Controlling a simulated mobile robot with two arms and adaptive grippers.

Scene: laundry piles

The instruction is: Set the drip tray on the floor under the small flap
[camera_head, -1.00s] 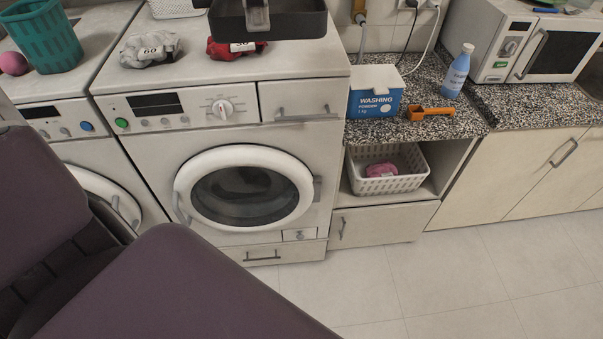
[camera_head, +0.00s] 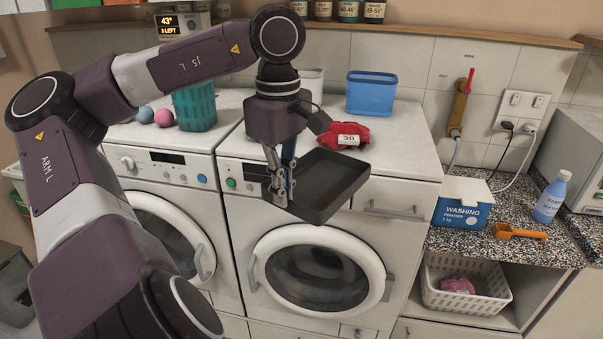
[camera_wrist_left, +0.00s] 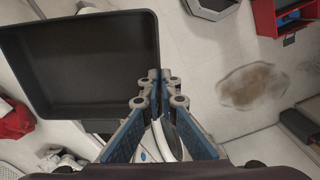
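The dark grey drip tray (camera_head: 330,188) is held up in front of the right-hand washing machine, above its round door. My left gripper (camera_head: 281,192) is shut on the tray's left rim. In the left wrist view, the gripper fingertips (camera_wrist_left: 158,84) pinch the tray's edge and the tray (camera_wrist_left: 85,65) extends to the left, empty. The small flap (camera_head: 357,332) is low on the right-hand machine, below the round door and partly cut off by the picture's bottom edge. The floor under it is out of the head view. My right gripper is not in view.
The right-hand washing machine (camera_head: 228,245) carries a red bundle tagged 30 (camera_head: 343,134) and a blue box (camera_head: 371,93). A washing powder box (camera_head: 462,204) and orange scoop (camera_head: 519,232) lie on the counter. The left wrist view shows a stained floor patch (camera_wrist_left: 252,86) and a red crate (camera_wrist_left: 287,18).

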